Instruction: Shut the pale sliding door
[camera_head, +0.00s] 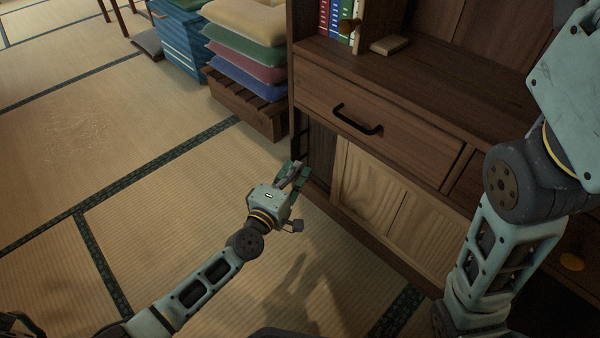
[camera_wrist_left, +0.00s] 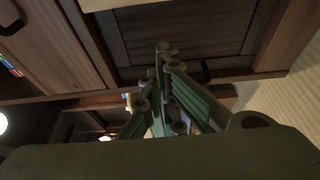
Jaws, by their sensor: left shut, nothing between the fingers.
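The pale sliding door (camera_head: 368,186) is a light wood panel in the lower front of the dark wooden cabinet (camera_head: 395,85), below the drawer. Dark panelling (camera_head: 320,150) shows to its left, and its right part is hidden behind my right arm. My left gripper (camera_head: 299,174) is shut and empty, low in front of the cabinet's left end, left of the pale door. I cannot tell whether it touches the cabinet. In the left wrist view, its closed fingers (camera_wrist_left: 166,55) point toward a dark framed panel (camera_wrist_left: 190,32). My right gripper is out of view.
A drawer with a black handle (camera_head: 357,119) sits above the door. Stacked cushions (camera_head: 245,55) on a slatted wooden stand (camera_head: 243,104) and a blue box (camera_head: 178,40) stand left of the cabinet.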

